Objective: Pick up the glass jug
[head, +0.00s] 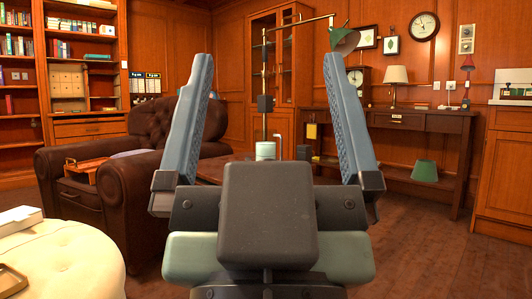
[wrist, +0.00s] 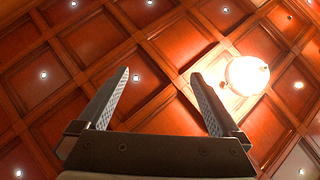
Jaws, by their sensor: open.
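My gripper (head: 267,62) is raised in front of the head camera, with its two blue-grey fingers wide apart and nothing between them. In the wrist view my gripper (wrist: 160,76) is also open and empty, facing the coffered ceiling. I cannot make out a glass jug for certain in either view. A small pale cylinder (head: 265,151) shows between the fingers, farther back in the room; I cannot tell what it is. My gripper and arm hide part of the middle of the room.
A brown leather armchair (head: 128,165) stands at left, with a cream tufted ottoman (head: 75,262) nearer. A dark console table (head: 425,122) with a table lamp (head: 396,84) stands along the back wall. A wooden cabinet (head: 508,165) is at far right. Open floor (head: 425,240) lies at right.

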